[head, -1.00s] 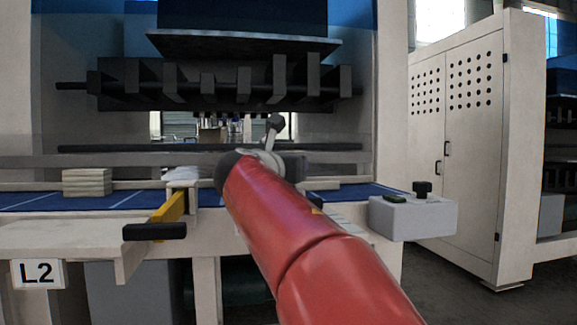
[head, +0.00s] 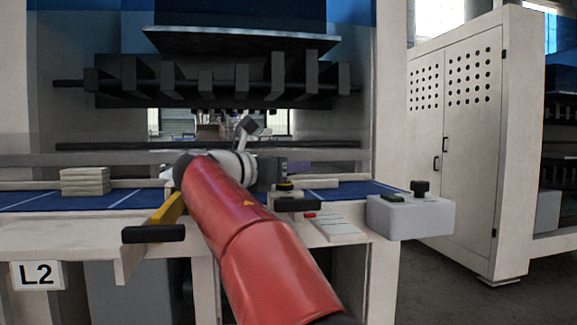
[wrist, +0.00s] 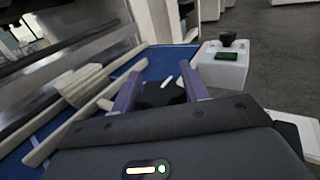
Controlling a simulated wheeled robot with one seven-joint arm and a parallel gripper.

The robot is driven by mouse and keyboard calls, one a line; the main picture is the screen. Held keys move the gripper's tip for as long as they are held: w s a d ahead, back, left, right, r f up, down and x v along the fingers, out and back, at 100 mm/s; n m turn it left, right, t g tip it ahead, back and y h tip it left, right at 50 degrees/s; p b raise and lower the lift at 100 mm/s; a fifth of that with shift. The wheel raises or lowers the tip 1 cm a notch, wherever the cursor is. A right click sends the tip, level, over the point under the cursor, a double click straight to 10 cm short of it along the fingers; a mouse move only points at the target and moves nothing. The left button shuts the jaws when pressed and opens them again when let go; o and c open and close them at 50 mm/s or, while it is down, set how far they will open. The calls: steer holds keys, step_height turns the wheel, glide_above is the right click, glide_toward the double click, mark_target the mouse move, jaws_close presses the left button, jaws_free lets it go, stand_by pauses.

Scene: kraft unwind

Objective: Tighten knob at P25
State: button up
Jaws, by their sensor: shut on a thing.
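My gripper (wrist: 161,82) has its two purple fingers on either side of a black knob (wrist: 160,95) in the wrist view and is shut on it. The knob's lower part is hidden behind the gripper body. In the head view a black knob with a yellow ring (head: 285,185) shows just below the end of my arm, at the front edge of the blue table. I cannot read a P25 label.
A grey box (head: 410,217) with a black knob (head: 420,188) and a green patch stands to the right. A stack of pale boards (head: 86,181) lies on the blue table (head: 30,200) at left. Black-ended handles (head: 153,234) stick out in front. The press hangs above.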

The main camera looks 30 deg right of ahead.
steer(key=shift+r+m+g, duration=0.25)
steer(key=shift+m+g, duration=0.05)
steer(key=shift+g, duration=0.1)
steer(key=o, duration=1)
steer(key=shift+f, duration=0.1)
